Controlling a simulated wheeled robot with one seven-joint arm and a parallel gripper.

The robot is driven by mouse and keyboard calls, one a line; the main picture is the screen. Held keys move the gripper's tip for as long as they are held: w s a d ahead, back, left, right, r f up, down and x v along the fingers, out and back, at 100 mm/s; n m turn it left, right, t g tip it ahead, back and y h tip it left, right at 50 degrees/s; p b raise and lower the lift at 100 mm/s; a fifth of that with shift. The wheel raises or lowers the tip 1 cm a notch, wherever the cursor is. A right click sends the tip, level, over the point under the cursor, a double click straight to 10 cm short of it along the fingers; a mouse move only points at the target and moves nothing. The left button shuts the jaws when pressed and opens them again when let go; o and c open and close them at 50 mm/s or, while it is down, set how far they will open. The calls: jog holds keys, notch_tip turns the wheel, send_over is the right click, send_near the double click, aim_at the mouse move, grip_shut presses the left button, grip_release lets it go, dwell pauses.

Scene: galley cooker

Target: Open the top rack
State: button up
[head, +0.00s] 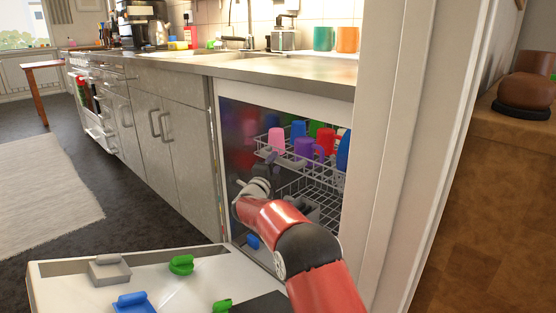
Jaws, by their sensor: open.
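The top rack (268,154) is a wire rack high inside the open dishwasher, holding several coloured cups. Its front edge lies just inside the opening, and I cannot tell whether it is pulled out at all. My gripper (254,187) is small in the head view, at the dishwasher opening, below and to the left of the rack's front edge. It is open, and nothing shows held in it. I cannot tell whether it touches the rack. My red and black arm hides part of the lower interior.
A lower wire rack (318,189) sits below. The dishwasher door (205,273) lies lowered, with green, blue and grey pieces on it. A counter (290,66) runs above, and a pale wall edge (408,150) stands close on the right. Open floor is at left.

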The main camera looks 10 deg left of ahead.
aim_at(277, 159)
jog(key=shift+x, duration=1.65)
grip_shut()
